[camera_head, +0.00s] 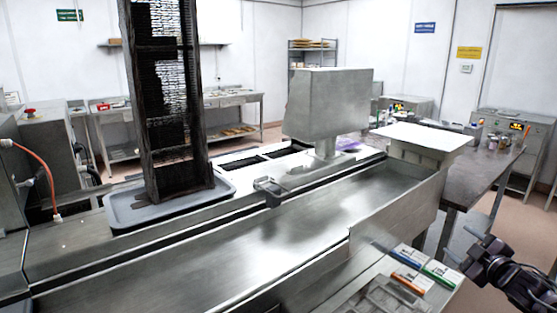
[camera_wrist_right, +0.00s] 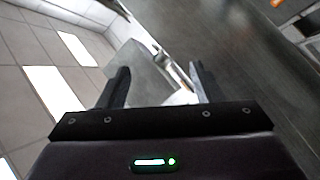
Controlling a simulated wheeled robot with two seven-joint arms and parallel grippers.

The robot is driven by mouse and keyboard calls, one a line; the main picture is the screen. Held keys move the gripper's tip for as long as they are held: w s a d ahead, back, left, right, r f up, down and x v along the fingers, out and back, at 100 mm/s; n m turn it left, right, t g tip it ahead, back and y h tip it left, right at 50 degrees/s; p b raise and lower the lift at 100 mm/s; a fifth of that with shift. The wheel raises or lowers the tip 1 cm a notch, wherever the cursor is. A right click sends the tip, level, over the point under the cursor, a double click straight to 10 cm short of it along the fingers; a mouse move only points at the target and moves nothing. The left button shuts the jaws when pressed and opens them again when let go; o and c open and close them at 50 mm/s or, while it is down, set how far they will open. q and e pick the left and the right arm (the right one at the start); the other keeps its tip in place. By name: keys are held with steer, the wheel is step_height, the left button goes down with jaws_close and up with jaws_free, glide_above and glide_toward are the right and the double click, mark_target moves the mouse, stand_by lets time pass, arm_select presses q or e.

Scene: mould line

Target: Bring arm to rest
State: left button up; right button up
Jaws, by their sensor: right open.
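My right gripper (camera_head: 470,254) is at the lower right of the head view, beside the front of the metal line and right of the small boxes. In the right wrist view its two dark fingers (camera_wrist_right: 160,82) stand apart with nothing between them. Behind the fingers that view shows a grey surface and tiled floor. My left gripper is not in the head view.
A steel trough line (camera_head: 200,260) crosses the front. A tall dark rack (camera_head: 195,170) stands on a grey tray (camera_head: 115,214) at left. A metal box housing (camera_head: 330,100) rises behind the trough. Small coloured boxes (camera_head: 440,272) lie near my right gripper. A dark table (camera_head: 455,182) stands behind.

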steer(key=d+r+m+t+h, duration=0.1)
steer(key=d+r+m+h, duration=0.3)
steer(key=d, duration=0.3)
steer(key=s+f+m+g+h, duration=0.1)
steer(key=s+f+g, duration=0.1)
steer(key=f, duration=1)
steer(key=s+f+m+g, duration=0.1)
steer(key=s+f+g, duration=0.15)
steer(key=f, duration=0.85)
steer(key=s+a+f+m+g, duration=0.15)
steer(key=s+a+f, duration=0.25)
steer(key=s+f, duration=0.45)
steer(key=s+a+f+g+y, duration=0.1)
steer(key=s+a+f+g, duration=0.3)
steer(key=f, duration=0.8)
steer(key=s+a+f+m, duration=0.1)
steer(key=s+a+f, duration=0.2)
steer(key=s+f, duration=0.6)
steer(key=s+a+f+g+y, duration=0.1)
steer(key=s+a+f, duration=0.4)
steer(key=s, duration=0.5)
steer(key=s+a+f+g, duration=0.3)
steer(key=s+a+f, duration=0.3)
steer(key=s+a, duration=0.2)
steer(key=s+a+f+g+y, duration=0.1)
steer(key=s+a+f, duration=0.4)
steer(key=s, duration=0.7)
steer(key=shift+s+a+f+g+y, duration=0.2)
steer(key=shift+a+g+y, duration=0.1)
steer(key=shift+a+g, duration=0.45)
